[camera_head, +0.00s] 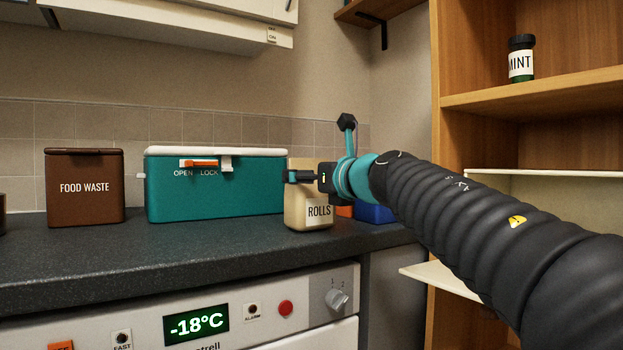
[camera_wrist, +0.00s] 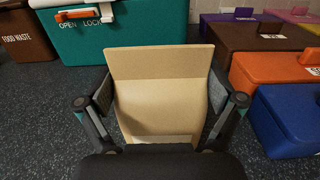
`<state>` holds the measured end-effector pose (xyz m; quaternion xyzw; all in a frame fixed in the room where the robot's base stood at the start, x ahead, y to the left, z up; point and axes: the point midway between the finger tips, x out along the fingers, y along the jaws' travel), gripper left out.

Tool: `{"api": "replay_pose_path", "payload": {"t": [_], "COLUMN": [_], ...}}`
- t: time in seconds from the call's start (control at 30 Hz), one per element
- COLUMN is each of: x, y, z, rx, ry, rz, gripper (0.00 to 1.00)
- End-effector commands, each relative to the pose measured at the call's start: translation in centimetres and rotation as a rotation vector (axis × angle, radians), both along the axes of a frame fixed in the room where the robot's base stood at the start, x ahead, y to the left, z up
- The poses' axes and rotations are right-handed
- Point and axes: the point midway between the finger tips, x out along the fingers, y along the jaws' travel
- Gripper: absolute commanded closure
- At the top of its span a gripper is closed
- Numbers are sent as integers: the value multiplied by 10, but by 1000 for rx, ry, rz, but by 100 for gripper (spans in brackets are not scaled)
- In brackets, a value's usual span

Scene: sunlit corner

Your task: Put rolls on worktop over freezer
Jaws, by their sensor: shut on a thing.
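The rolls (camera_head: 309,212) are a cream, boxy pack with a "ROLLS" label, upright at the right part of the dark worktop (camera_head: 180,249) over the freezer (camera_head: 260,322). My gripper (camera_head: 300,177) reaches in from the right and is shut on the pack near its top. In the wrist view the pack (camera_wrist: 158,85) stands between my two fingers (camera_wrist: 160,118), one on each side. The pack's base looks at or very near the worktop surface; I cannot tell whether it touches. The freezer's display reads -18°C.
A teal cool box (camera_head: 215,192) stands just left of the pack, with a brown food waste bin (camera_head: 84,188) farther left. Blue (camera_wrist: 290,120) and orange (camera_wrist: 275,70) boxes stand to the right. Wooden shelves (camera_head: 530,105) rise at the right. The worktop's front strip is clear.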

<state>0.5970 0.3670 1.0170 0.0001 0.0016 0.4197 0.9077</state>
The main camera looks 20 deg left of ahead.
Motion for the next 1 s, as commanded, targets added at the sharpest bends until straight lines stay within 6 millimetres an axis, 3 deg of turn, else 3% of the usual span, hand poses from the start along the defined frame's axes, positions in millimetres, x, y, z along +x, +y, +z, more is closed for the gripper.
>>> {"api": "replay_pose_path", "payload": {"t": [0.17,0.2,0.23,0.67,1.0], "x": [0,0,0,0,-36], "y": [0,0,0,0,-44], "z": [-6,-6,-6,2,1], "rx": [0,-1,-1,0,1], "ry": [0,1,1,0,-1], "rz": [0,0,0,0,-3], "gripper": [73,5,0,0,0]}}
